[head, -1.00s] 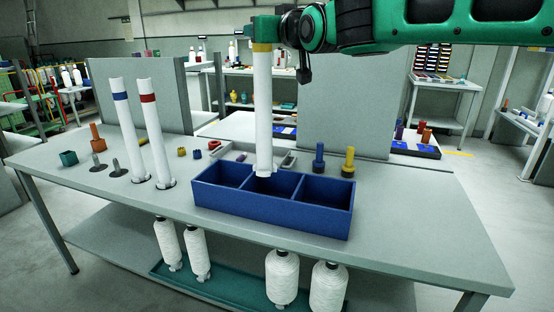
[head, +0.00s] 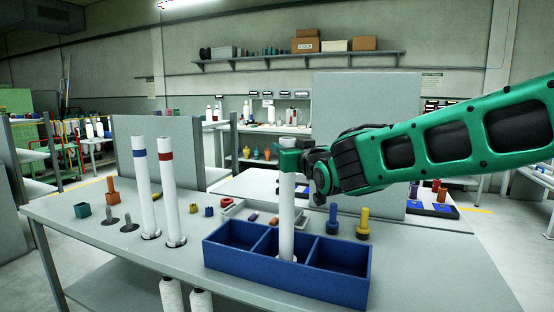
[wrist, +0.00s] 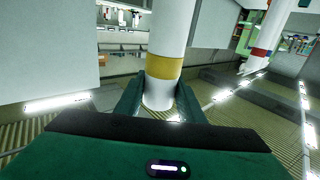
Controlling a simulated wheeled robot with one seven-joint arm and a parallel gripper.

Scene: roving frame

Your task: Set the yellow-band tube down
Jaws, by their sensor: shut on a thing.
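The yellow-band tube is a tall white cylinder (head: 287,208), standing about upright in the head view. Its yellow band (wrist: 165,67) shows in the wrist view; in the head view my gripper hides it. My gripper (head: 290,160) is shut on the tube near its upper end, with green fingers (wrist: 158,100) on both sides of it in the wrist view. The tube's lower end is at the middle compartment of the blue three-part bin (head: 285,280). I cannot tell whether it touches the bin floor.
A blue-band tube (head: 145,190) and a red-band tube (head: 170,200) stand upright in round bases left of the bin. Blue (head: 332,220) and yellow (head: 362,225) pegs stand behind its right side. A grey panel (head: 365,140) rises behind.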

